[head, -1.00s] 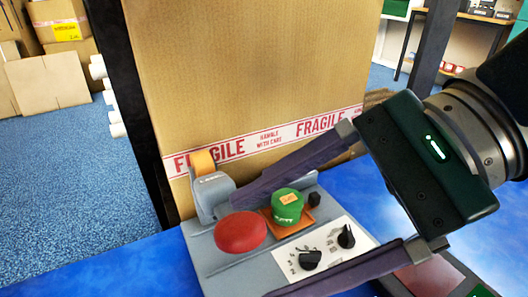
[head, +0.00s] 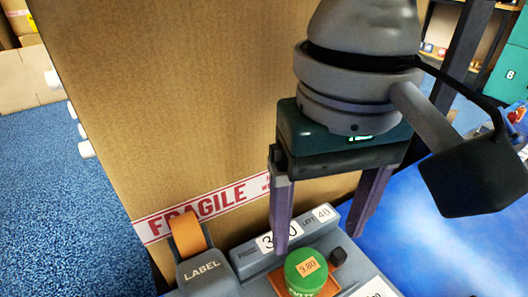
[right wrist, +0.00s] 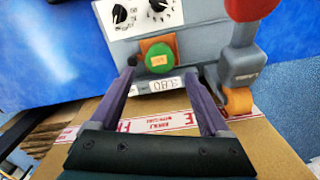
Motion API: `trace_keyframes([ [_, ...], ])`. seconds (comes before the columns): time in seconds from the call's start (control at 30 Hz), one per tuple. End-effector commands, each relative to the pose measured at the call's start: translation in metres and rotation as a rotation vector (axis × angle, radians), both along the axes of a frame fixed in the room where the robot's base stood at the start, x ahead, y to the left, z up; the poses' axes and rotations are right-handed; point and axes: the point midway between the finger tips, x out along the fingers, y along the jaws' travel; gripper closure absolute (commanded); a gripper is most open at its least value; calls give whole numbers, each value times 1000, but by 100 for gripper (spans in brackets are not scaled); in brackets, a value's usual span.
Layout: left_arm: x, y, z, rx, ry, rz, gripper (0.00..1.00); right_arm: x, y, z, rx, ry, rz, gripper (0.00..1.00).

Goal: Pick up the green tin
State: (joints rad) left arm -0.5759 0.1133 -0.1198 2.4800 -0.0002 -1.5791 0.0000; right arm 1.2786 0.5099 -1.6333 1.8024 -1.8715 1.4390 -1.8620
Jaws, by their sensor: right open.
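The green tin (head: 307,272) is a short round tin with an orange price label on its lid. It sits on a small orange square pad (head: 276,281) on the grey console, and also shows in the right wrist view (right wrist: 160,62). My right gripper (head: 317,244) is open and empty, pointing down above and slightly behind the tin. In the right wrist view the fingertips (right wrist: 160,72) lie on either side of the tin's line, with the tin just beyond them. I cannot tell whether they touch anything. My left gripper is not in view.
A tall carton with a FRAGILE band (head: 180,110) stands behind the console. A red dome (right wrist: 250,8) and dials (right wrist: 120,14) are nearby. Blue tabletop (head: 440,255) is clear to the right.

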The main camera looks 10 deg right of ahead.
Motion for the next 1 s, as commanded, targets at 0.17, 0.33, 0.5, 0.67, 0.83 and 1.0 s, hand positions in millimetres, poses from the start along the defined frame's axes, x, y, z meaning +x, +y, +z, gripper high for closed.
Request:
trace_keyframes([
  [0.17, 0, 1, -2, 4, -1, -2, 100, -2, 2, -19, 1, 5, 3, 20],
  [0.33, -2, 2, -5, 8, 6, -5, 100, -1, 2, -42, 2, 3, 2, 20],
  [0.5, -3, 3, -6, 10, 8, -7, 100, -1, 1, -58, 2, 4, 1, 20],
  [0.67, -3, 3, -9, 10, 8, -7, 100, 1, 0, -85, 1, 4, 1, 20],
  [0.83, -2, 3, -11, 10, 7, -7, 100, 2, 0, -99, 2, 2, 1, 20],
  [1.0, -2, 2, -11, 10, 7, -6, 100, 2, 0, -99, 3, 1, 2, 20],
])
